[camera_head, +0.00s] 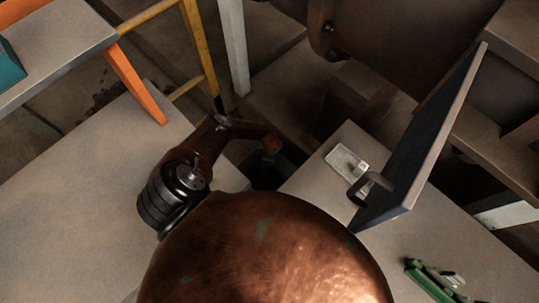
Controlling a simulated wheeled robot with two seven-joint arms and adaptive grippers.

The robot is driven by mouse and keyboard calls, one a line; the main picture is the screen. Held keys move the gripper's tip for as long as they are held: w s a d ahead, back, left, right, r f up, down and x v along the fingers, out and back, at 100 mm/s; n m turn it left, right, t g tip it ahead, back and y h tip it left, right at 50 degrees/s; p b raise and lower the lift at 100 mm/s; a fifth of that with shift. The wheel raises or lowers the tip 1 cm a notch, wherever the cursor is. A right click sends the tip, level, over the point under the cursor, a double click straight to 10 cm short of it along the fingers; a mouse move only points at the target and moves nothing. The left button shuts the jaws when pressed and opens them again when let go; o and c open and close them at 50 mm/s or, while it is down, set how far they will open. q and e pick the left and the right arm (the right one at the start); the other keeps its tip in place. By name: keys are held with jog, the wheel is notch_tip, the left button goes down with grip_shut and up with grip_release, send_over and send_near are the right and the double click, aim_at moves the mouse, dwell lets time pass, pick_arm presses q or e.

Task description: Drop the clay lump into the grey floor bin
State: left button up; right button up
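I cannot make out the clay lump in the head view. A brown arm with a black ringed joint, apparently my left arm, reaches over the left slab and bends down at the gap between the two slabs. A dark, boxy shape shows in shadow just below its end. I cannot tell whether this is my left gripper or part of the grey floor bin. No fingers or held object can be made out there. My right gripper is not in view.
A pale left slab (60,190) and a right slab (440,235) flank the dark gap. A tilted dark panel (425,140) stands on the right slab. A pale flat piece (345,161) and a green item (432,284) lie there. A yellow frame (203,60) stands behind.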

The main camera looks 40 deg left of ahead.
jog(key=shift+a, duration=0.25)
pick_arm(q)
jog(key=o, duration=1.3)
jog(key=shift+o, duration=0.2)
notch_tip(320, 180, up, 12)
jog(key=d, duration=0.1)
jog(key=shift+w, duration=0.4)
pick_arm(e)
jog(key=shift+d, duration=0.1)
pick_arm(q)
jog(key=shift+d+f, duration=0.1)
